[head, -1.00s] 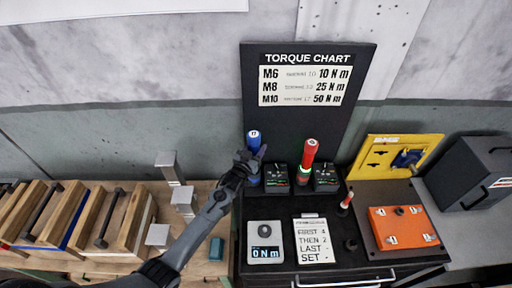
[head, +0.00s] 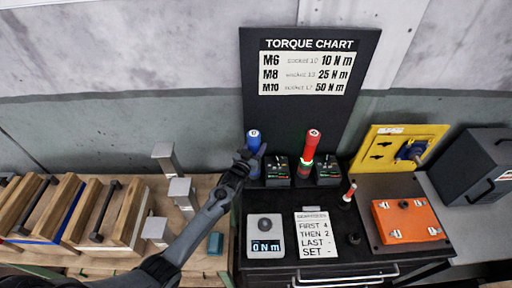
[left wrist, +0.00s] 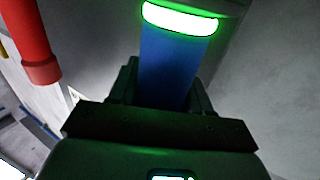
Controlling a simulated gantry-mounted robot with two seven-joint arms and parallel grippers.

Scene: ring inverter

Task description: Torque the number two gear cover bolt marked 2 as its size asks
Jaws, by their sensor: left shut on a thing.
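A blue torque tool (head: 253,137) stands upright at the left of the tool row in the head view. My left gripper (head: 250,163) is shut on it, and in the left wrist view its blue shaft (left wrist: 168,65) is between the fingers below a glowing green ring. A red torque tool (head: 310,144) stands to its right, also with a green light. The orange cover (head: 408,222) lies on a dark plate at the right, with a dark round part and small pale labels. Its bolt numbers are too small to read. My right gripper is not in view.
The torque chart (head: 308,73) lists M6 10, M8 25, M10 50 N m. A meter (head: 265,237) reads 0 N m beside an order card (head: 313,235). A small red-handled tool (head: 350,192) stands near a yellow board (head: 400,147).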

